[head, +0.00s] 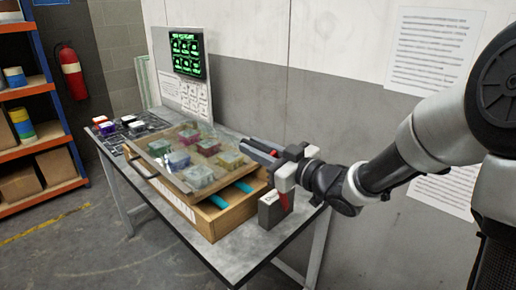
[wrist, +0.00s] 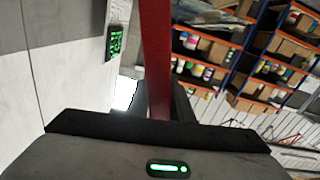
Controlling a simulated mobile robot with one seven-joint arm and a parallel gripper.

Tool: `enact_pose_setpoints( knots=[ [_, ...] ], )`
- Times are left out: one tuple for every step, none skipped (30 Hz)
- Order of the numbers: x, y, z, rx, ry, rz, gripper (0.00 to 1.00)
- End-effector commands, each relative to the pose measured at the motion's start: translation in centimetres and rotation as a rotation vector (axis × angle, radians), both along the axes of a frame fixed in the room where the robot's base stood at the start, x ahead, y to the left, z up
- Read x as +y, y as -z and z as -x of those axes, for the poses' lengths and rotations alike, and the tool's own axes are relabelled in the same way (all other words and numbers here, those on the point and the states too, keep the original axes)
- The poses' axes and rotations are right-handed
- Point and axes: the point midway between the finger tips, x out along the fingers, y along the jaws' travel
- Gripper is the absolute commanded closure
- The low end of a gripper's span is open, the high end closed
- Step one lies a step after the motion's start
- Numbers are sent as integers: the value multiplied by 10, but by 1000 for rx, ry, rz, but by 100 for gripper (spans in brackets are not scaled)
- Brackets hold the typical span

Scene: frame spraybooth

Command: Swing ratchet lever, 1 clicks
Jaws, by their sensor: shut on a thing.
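My gripper (head: 287,180) is at the right end of the table, beside the wooden box. It is shut on a red lever (head: 286,199), which stands up from a dark grey block (head: 270,210) with white lettering. In the wrist view the red lever (wrist: 156,60) runs upward from between the fingers, close to the camera. The lever's lower end and pivot are partly hidden by the block and my gripper.
A wooden box (head: 213,222) with a clear-lidded tray of coloured pieces stands left of my gripper. A green-lit screen (head: 187,53) is behind it. The grey wall is close behind. Shelves (head: 40,130) and a fire extinguisher (head: 69,70) are at far left.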

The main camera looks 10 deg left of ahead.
Motion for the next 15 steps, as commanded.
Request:
enact_pose_setpoints(
  knots=[
    [1, 2, 1, 10, -2, -2, 100],
    [1, 2, 1, 10, -2, -2, 75],
    [1, 2, 1, 10, -2, -2, 68],
    [1, 2, 1, 10, -2, -2, 64],
    [0, 2, 1, 9, -2, -2, 64],
    [0, 2, 1, 9, -2, -2, 64],
    [0, 2, 1, 7, -2, -2, 64],
    [0, 2, 1, 7, -2, -2, 64],
    [0, 2, 1, 7, -1, -2, 64],
    [0, 1, 0, 7, -1, -1, 64],
    [0, 1, 0, 7, -1, -1, 64],
    [0, 1, 1, 7, -1, -1, 64],
    [-1, 1, 1, 6, -1, -1, 64],
    [-2, 1, 1, 6, 0, -1, 64],
    [-4, 1, 3, 6, 0, -1, 64]
  ],
)
